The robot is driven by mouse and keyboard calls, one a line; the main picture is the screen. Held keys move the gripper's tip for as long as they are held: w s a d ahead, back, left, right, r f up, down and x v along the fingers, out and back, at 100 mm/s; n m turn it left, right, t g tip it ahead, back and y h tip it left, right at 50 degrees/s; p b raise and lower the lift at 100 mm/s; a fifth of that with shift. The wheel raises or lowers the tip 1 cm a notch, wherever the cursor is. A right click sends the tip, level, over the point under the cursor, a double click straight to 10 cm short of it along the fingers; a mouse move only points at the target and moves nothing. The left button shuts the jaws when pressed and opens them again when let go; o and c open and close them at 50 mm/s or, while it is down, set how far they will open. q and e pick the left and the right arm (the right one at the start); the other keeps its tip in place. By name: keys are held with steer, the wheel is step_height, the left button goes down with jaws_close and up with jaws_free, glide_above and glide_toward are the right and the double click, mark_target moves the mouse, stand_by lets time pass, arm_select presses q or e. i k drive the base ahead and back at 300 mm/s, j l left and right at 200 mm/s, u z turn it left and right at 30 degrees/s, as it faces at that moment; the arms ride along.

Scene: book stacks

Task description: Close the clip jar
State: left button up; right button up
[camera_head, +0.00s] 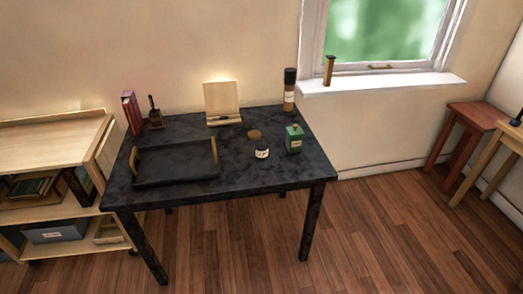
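A small pale jar (262,153) with a dark label mark stands on the dark table (222,185), right of the middle. It looks like the clip jar. A round brown lid (254,134) shows just behind and above its mouth, tilted up, so the jar looks open. I cannot make out the clip or hinge at this size. Neither of my grippers is in view.
A green canister (294,141) stands right of the jar, and a black-topped bottle (289,92) behind. A dark tray (176,164) with wooden handles lies left. A wooden stand (221,98) is at the back. The table's front right corner is clear.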

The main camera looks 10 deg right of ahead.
mark_target(262, 149)
steer(key=i+l+u, duration=0.1)
steer(key=l, duration=0.25)
steer(key=i+l+u, duration=0.1)
steer(key=i+l, duration=0.3)
steer(key=l, duration=0.3)
steer(key=i+l+u, duration=0.15)
steer(key=l, duration=0.2)
steer(key=i+l+u, duration=0.1)
steer(key=l, duration=0.25)
steer(key=i+l+u, duration=0.1)
steer(key=l, duration=0.3)
steer(key=i, duration=0.1)
